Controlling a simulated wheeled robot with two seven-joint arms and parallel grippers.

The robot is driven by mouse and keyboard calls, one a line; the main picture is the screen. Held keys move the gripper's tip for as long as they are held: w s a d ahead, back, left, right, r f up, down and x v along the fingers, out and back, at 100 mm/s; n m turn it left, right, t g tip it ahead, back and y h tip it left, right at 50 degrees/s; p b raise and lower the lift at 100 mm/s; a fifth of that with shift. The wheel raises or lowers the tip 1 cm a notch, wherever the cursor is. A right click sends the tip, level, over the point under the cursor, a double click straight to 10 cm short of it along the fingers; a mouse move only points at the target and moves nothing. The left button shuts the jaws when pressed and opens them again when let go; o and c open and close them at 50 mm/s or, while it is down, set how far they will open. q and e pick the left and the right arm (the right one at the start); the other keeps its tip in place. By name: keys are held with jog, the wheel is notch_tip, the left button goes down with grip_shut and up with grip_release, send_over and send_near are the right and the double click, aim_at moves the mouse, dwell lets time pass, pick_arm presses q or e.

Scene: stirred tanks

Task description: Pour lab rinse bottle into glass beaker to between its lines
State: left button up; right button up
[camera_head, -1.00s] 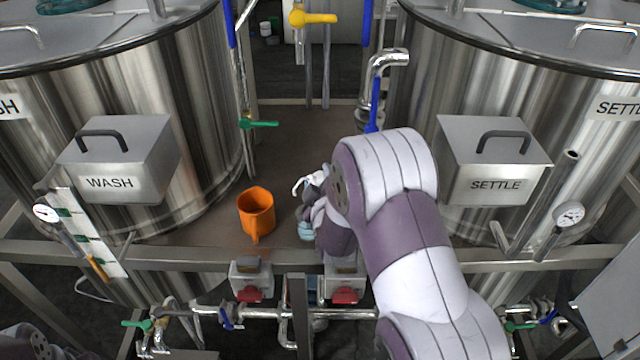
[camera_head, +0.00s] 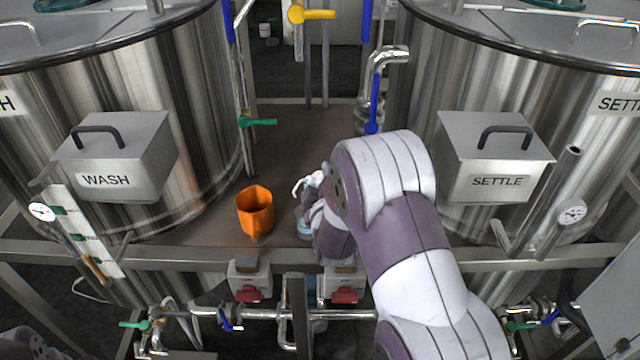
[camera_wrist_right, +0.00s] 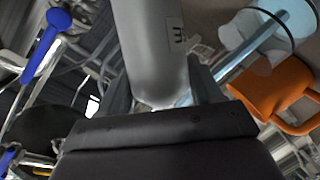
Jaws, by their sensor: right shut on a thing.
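My right gripper (camera_head: 316,208) is shut on the lab rinse bottle, above the bench between the tanks. The bottle's white bent spout (camera_head: 300,185) pokes out to the left of the gripper in the head view; its body is mostly hidden there. In the right wrist view the pale grey bottle body (camera_wrist_right: 152,45) with a dark mark stands between the fingers. The clear glass beaker (camera_head: 304,230) with a bluish tint is just below the gripper, partly covered by it. Its round rim also shows in the wrist view (camera_wrist_right: 262,35). Its lines and fill level cannot be read. My left gripper is not in view.
An orange jug (camera_head: 256,212) stands on the bench left of the beaker. The WASH tank (camera_head: 200,100) and SETTLE tank (camera_head: 590,130) flank the bench. A metal rail (camera_head: 190,257) and valve boxes (camera_head: 250,280) run along the front. Bare bench lies behind the jug.

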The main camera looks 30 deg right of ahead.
jog(key=shift+d+f+n+h+b, duration=0.1)
jog(key=shift+f+n+h+b, duration=0.45)
jog(key=shift+b, duration=0.4)
dwell(0.6)
